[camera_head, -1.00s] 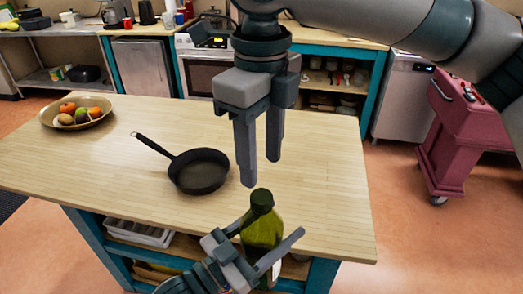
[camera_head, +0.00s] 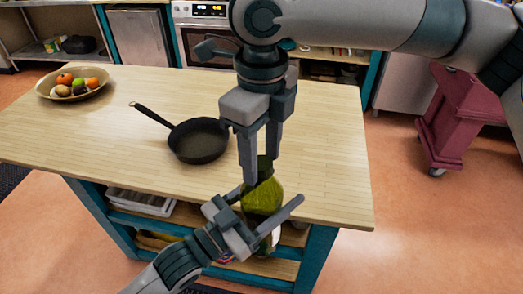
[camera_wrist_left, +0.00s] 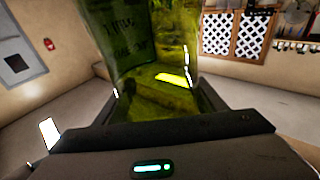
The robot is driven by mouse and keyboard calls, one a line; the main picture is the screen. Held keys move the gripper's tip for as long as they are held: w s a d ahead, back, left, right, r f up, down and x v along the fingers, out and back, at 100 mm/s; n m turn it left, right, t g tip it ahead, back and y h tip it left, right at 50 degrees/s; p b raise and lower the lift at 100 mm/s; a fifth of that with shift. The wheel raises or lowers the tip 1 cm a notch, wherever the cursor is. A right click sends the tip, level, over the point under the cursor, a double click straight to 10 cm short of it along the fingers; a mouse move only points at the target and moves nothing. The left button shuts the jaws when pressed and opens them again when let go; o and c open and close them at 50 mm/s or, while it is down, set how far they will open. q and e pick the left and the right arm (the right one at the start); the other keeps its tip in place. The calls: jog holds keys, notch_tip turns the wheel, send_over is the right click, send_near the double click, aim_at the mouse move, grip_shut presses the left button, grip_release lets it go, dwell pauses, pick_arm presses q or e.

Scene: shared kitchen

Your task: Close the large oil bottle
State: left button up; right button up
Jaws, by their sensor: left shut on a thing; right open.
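The large oil bottle (camera_head: 262,198) is green, see-through glass with a dark top (camera_head: 264,165). It is held roughly upright near the front edge of the wooden island. My left gripper (camera_head: 272,195) is shut on its body; the left wrist view shows the green glass (camera_wrist_left: 150,55) close up. My right gripper (camera_head: 262,170) is open and points down, with its fingers at the bottle's top. The near finger partly hides the top, and I cannot tell whether the fingers touch it. Whether the lid is closed is too small to tell.
A black frying pan (camera_head: 200,140) lies on the wooden island (camera_head: 95,125), left of the grippers. A fruit bowl (camera_head: 72,88) stands at its far left corner. A dark red cart (camera_head: 447,120) stands on the floor at the right. The island top's right part is clear.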

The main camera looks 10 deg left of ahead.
jog(key=c, duration=1.1)
jog(key=m, duration=4.2)
jog(key=shift+f, duration=0.1)
jog(key=m, duration=0.5)
jog(key=o, duration=1.2)
jog(key=shift+c, duration=0.2)
